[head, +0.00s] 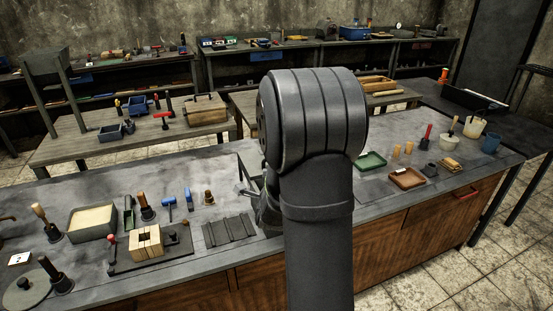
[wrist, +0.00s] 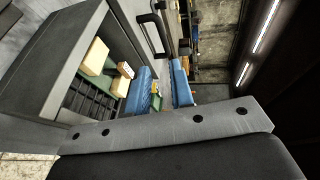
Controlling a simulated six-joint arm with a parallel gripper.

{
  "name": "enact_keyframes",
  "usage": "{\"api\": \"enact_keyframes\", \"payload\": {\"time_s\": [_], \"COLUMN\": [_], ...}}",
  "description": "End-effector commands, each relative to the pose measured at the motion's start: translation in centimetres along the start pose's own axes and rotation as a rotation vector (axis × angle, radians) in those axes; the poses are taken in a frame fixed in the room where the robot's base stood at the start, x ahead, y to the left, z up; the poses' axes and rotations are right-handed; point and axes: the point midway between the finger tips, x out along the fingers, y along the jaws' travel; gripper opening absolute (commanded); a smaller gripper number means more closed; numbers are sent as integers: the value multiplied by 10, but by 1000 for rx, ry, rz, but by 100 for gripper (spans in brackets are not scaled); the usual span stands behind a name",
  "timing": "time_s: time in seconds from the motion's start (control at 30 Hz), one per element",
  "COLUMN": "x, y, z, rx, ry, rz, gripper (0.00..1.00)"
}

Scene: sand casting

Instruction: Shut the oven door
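The oven (wrist: 50,55) shows in the wrist view as a grey box at left, tilted by the camera angle. Its mouth is open, and pale blocks (wrist: 97,57) show over dark bars inside. A grey panel that looks like the oven door (wrist: 128,18) stands open beside the mouth, with a black handle (wrist: 152,35). My gripper (wrist: 161,72) has two blue fingers set apart, with nothing clearly held. The fingers appear near the door and handle; I see no clear contact. In the head view my arm hides the gripper, and I cannot make out the oven.
The front bench (head: 210,268) holds a sand box (head: 92,222), a wooden core box (head: 147,242) and several tools at left. Trays (head: 407,178) and cups stand at right. A second table (head: 85,150) and back shelves lie behind.

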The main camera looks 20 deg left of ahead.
Motion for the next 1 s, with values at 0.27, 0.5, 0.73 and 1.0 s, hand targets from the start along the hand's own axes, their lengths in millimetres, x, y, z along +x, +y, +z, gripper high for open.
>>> {"api": "enact_keyframes", "payload": {"time_s": [0.27,0.5,0.73,1.0], "x": [-5,40,90,138], "y": [3,1,0,-2], "z": [-8,-10,-11,-12], "rx": [0,0,0,1], "ry": [30,31,30,29], "rz": [-40,-39,-39,-39], "gripper": [21,21,21,21]}}
